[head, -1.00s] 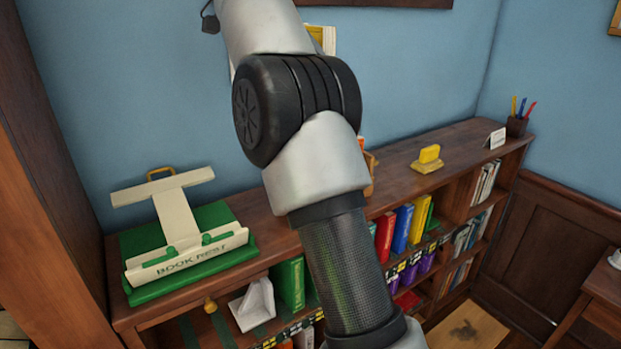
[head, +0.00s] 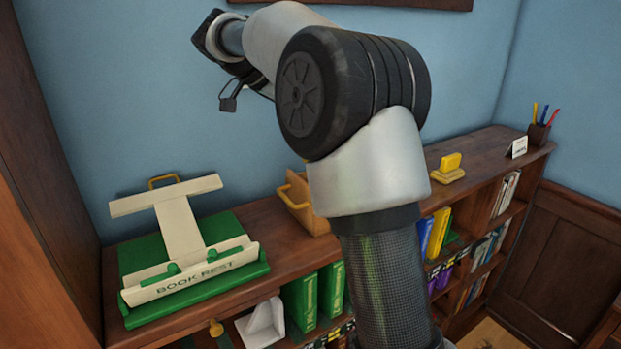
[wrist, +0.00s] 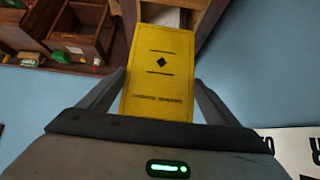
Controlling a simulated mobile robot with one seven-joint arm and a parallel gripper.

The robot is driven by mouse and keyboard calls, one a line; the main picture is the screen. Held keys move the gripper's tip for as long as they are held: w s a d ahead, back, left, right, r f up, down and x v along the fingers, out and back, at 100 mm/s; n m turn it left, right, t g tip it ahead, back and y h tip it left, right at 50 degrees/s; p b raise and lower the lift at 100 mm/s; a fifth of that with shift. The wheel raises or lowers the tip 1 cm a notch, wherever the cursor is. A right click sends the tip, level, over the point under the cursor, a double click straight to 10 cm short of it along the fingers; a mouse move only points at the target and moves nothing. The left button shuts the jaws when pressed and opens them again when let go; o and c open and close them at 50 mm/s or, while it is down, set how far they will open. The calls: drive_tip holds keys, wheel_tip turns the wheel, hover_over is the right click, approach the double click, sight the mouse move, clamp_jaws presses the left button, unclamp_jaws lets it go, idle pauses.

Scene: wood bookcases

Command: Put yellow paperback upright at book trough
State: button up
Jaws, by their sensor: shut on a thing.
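The yellow paperback (wrist: 160,50) shows its cover, with a small dark diamond and dark lines, in the wrist view. My gripper (wrist: 158,80) is shut on it, a finger at each side edge, and holds it in the air. The book is not visible in the head view, where my arm's far end is high at the upper left, in front of the blue wall. A tan wooden holder with a yellow handle (head: 300,203), which looks like the book trough, stands on the bookcase top, partly hidden by my arm.
A green and cream book rest (head: 190,262) stands at the left of the bookcase top. A yellow block (head: 450,167), a small card (head: 517,147) and a pen cup (head: 538,135) stand to the right. Green books (head: 318,295) and a white bookend (head: 262,325) are on the shelf below.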

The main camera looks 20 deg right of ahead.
wheel_tip(320, 180, down, 13)
drive_tip(key=shift+r, duration=0.15)
idle(0.4)
drive_tip(key=o, duration=1.3)
